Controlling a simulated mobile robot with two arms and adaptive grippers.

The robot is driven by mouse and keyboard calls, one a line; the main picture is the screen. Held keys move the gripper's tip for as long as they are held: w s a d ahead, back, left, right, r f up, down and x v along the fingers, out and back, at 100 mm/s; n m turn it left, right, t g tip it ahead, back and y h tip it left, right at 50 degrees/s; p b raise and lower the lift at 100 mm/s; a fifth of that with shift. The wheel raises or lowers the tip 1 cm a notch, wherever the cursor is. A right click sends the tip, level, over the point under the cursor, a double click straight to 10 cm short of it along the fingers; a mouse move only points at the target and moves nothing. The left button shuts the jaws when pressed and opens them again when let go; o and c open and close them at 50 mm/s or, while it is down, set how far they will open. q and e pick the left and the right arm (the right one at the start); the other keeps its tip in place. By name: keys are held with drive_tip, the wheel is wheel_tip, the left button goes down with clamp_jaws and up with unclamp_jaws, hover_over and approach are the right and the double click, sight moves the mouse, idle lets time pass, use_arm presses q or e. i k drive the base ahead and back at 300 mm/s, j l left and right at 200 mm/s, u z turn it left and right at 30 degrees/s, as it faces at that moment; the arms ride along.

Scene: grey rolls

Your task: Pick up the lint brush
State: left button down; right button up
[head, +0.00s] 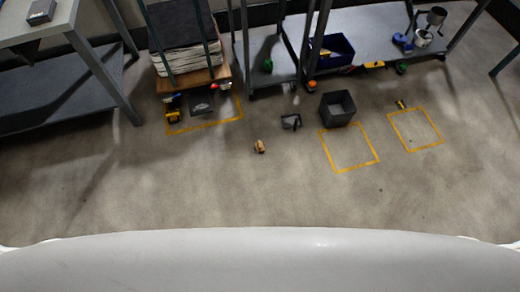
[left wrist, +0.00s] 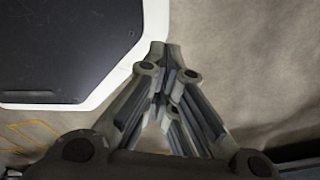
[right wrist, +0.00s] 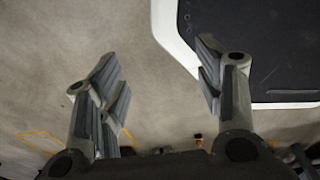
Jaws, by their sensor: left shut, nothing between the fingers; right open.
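I cannot make out a lint brush for certain in any view. A small brown and tan item (head: 259,147) lies on the open floor in the middle of the head view. A small dark item with a yellowish part (head: 402,104) lies at the top edge of the right floor square; both are too small to name. My left gripper (left wrist: 163,58) is shut and empty in the left wrist view. My right gripper (right wrist: 157,62) is open over bare floor in the right wrist view. Neither gripper shows in the head view.
A grey bin (head: 338,110) stands above a yellow floor square (head: 350,168). A dark small object (head: 291,122) lies left of it. A wooden pallet (head: 186,82) bears a stack. A blue crate (head: 333,48) sits on a grey shelf. A grey table (head: 38,28) stands left. The near floor is clear.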

sight(260, 147)
drive_tip(key=z, duration=0.35)
drive_tip(key=i+j+z, duration=0.2)
drive_tip(key=z, duration=0.15)
drive_tip(key=i+j+z, duration=0.15)
drive_tip(key=j+z, duration=0.25)
drive_tip(key=i+j+z, duration=0.1)
drive_tip(key=j+z, duration=0.25)
drive_tip(key=j, duration=0.15)
drive_tip(key=j+z, duration=0.35)
drive_tip(key=i+j, duration=0.05)
